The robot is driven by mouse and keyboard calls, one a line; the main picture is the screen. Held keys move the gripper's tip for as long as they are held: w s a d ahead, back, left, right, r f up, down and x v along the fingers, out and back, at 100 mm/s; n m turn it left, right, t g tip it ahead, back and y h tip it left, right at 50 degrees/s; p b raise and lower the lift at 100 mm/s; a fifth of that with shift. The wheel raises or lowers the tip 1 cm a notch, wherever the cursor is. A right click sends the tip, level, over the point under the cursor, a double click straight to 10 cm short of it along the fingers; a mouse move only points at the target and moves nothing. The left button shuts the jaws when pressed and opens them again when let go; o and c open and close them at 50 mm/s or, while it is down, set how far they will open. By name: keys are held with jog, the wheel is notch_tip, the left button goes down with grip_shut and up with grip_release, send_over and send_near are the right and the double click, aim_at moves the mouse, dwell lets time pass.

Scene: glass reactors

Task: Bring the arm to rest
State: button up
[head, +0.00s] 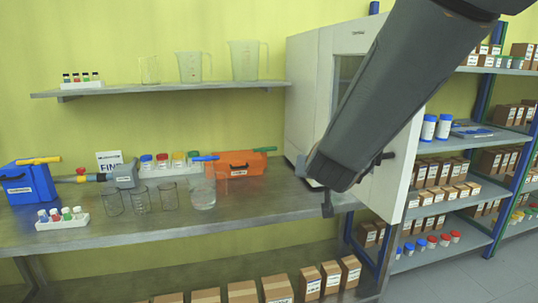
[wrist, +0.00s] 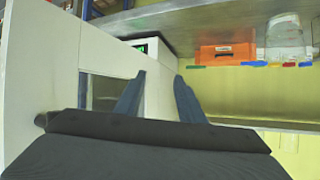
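My arm reaches down from the top right of the head view, in front of a white cabinet (head: 312,85). My gripper (head: 327,204) points down near the bench's front edge, and one dark finger shows below the wrist. In the wrist view, the two fingers of my gripper (wrist: 158,98) stand apart with nothing between them. A large white panel (head: 402,165), which looks like the cabinet's door, stands right behind and beside my arm. Its windowed face (wrist: 40,70) fills the left of the wrist view. My arm hides part of the cabinet front.
The bench (head: 260,208) holds glass beakers (head: 140,200), an orange box (head: 238,163), a blue box (head: 27,183) and a vial rack (head: 62,218). A wall shelf (head: 160,88) holds jugs. Shelving with cartons (head: 435,172) stands at the right. Cartons (head: 310,283) sit below the bench.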

jog(key=s+d+f+n+g, duration=0.1)
jog(key=s+d+f+g, duration=0.1)
jog(key=s+f, duration=0.3)
jog(key=s+d+f+n+g+y+b, duration=0.1)
jog(key=s+f+g, duration=0.4)
jog(key=s, duration=0.6)
jog(key=s+d+f+g, duration=0.2)
jog(key=s+f+g, duration=0.1)
jog(key=s+f, duration=0.4)
jog(key=shift+s+d+n+g+y, duration=0.3)
jog(key=shift+s+n+g+y, duration=0.1)
